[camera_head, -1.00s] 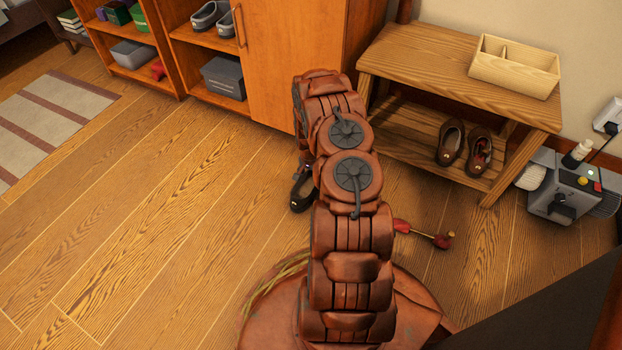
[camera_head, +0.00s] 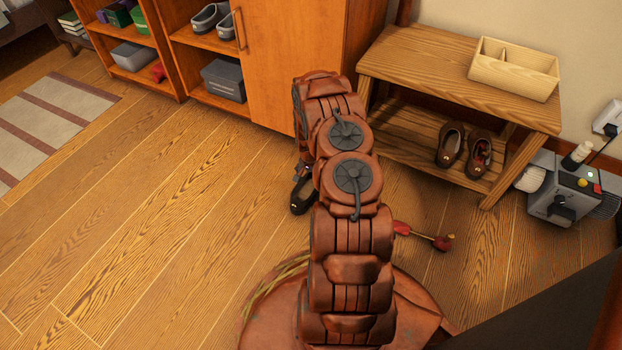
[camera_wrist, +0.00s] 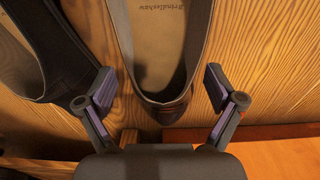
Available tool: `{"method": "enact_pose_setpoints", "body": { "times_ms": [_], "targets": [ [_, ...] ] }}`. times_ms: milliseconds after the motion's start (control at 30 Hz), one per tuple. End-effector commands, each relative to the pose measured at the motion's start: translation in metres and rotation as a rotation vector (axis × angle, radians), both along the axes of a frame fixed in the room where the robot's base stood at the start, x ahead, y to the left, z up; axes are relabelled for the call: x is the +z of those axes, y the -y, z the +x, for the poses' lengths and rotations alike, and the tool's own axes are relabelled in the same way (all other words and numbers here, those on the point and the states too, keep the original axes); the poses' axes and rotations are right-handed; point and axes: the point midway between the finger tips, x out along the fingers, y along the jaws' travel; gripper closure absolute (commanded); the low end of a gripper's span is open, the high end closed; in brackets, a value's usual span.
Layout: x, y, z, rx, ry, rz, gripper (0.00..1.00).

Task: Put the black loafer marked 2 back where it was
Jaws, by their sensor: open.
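A black loafer (camera_head: 302,196) lies on the wood floor left of my arm in the head view, partly hidden by it. In the wrist view, a dark shoe with a tan lettered insole (camera_wrist: 160,95) has its heel end between my open fingers. My gripper (camera_wrist: 160,93) shows a gap on both sides of that heel and is not closed on it. A second dark shoe (camera_wrist: 40,85) lies to the left, close to the left finger. No number 2 is readable on either shoe. My gripper is mostly hidden behind my arm in the head view.
A wooden bench (camera_head: 440,68) holds a pale divided box (camera_head: 513,70) on top and brown loafers (camera_head: 450,145) on its lower shelf. A red-handled item (camera_head: 425,236) lies on the floor. An orange cabinet (camera_head: 290,60) stands behind. The left floor is clear.

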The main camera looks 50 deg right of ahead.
Motion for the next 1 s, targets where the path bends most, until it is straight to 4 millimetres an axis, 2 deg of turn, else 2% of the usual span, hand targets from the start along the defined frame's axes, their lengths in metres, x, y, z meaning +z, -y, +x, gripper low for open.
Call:
{"method": "enact_pose_setpoints", "body": {
  "times_ms": [267,600,767,933,1000],
  "targets": [
    [0.038,-0.002,0.0,-0.001,0.0,0.001,0.07],
    [0.102,-0.004,0.0,0.0,0.0,0.0,0.07],
    [0.119,-0.006,0.001,0.004,0.0,-0.001,0.07],
    [0.144,-0.021,0.003,0.051,-0.012,0.002,0.07],
    [0.164,-0.032,0.005,0.088,-0.022,0.003,0.07]
  ]
}}
